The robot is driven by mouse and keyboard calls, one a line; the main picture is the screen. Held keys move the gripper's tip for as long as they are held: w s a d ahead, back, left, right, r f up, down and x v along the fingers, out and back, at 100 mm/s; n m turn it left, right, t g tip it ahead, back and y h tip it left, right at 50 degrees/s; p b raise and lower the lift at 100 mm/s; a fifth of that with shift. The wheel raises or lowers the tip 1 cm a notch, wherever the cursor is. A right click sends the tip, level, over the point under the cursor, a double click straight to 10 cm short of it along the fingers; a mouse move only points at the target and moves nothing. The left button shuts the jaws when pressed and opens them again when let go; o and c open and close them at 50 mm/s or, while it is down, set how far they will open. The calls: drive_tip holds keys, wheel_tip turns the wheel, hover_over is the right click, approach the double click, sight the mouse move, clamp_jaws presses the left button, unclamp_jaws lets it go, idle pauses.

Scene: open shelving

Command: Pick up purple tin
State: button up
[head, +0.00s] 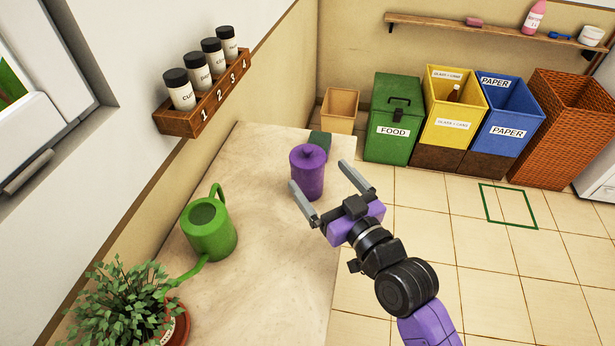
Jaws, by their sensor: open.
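The purple tin (309,178) is a lidded cylinder with a small knob on top. It stands upright on the pale counter (270,265), near its far right part. My gripper (317,175) is open with its two grey fingers pointing towards the tin. In the picture, the left finger overlaps the tin's lower left side, and the right finger lies to the right of the tin. I cannot tell whether either finger touches it. The gripper looks empty.
A dark green block (320,143) sits just behind the tin. A green watering can (210,228) and a potted plant (118,305) stand to the left. A wooden rack of jars (206,108) hangs on the left wall. Bins line the back, including a green one (392,150).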

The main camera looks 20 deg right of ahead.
sight(308, 157)
drive_tip(key=w, duration=0.3)
drive_tip(key=w+p, duration=0.1)
drive_tip(key=w, duration=0.3)
drive_tip(key=shift+w+a+f, duration=0.1)
drive_tip(key=shift+f, duration=0.1)
drive_tip(key=c, duration=2)
drive_tip(key=shift+c, duration=0.3)
drive_tip(key=shift+r, duration=0.15)
